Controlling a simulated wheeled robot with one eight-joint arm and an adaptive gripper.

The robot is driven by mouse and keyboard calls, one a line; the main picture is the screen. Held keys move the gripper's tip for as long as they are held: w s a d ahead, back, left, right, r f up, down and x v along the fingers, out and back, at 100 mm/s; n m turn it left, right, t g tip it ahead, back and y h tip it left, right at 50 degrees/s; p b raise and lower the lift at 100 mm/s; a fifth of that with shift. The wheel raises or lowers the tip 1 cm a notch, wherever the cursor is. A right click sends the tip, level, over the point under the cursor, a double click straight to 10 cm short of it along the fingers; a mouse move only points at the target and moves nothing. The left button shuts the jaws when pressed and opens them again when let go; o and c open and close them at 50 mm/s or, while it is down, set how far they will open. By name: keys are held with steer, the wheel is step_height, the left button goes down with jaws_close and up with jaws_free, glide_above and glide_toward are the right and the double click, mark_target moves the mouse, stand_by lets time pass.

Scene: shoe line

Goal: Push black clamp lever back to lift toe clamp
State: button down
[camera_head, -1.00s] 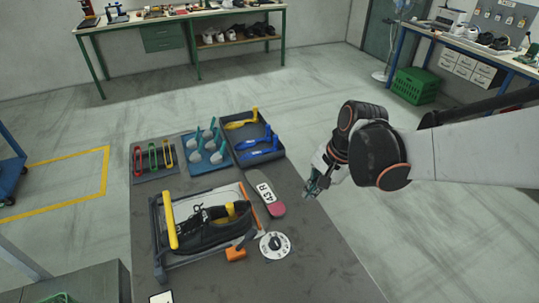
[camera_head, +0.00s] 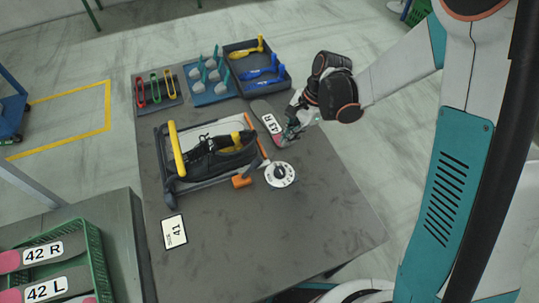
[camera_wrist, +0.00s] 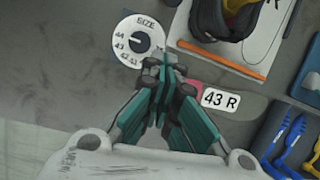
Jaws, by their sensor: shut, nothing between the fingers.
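A black lace-up shoe (camera_head: 232,160) with a yellow piece in its opening sits in a grey clamping frame (camera_head: 205,184) on the dark table. A yellow bar (camera_head: 176,148) stands across the frame's left end. I cannot pick out a black clamp lever or tell whether the toe clamp is up or down. My gripper (camera_head: 287,136) is shut and empty, right of the frame, over or near the 43 R insole (camera_head: 266,116). In the wrist view its fingertips (camera_wrist: 164,58) are together between the size dial (camera_wrist: 128,42) and the insole's label (camera_wrist: 219,99).
Trays of colored tools (camera_head: 285,88) stand at the back. A size 41 card (camera_head: 174,232) lies front left. The front of the table is clear.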

mark_target(251, 169)
steer(key=shift+f, duration=0.1)
steer(key=b+x, duration=0.4)
steer(key=x, duration=0.6)
steer(key=shift+a+f, duration=0.15)
steer(key=shift+s+a+r, duration=0.3)
steer(key=shift+r, duration=0.2)
steer(key=shift+s+a+r, duration=0.3)
steer(key=shift+a+r, duration=0.05)
steer(key=shift+r, duration=0.1)
steer(key=shift+s+a+r, duration=0.4)
steer(key=shift+a+r, duration=0.1)
steer(key=shift+r, duration=0.1)
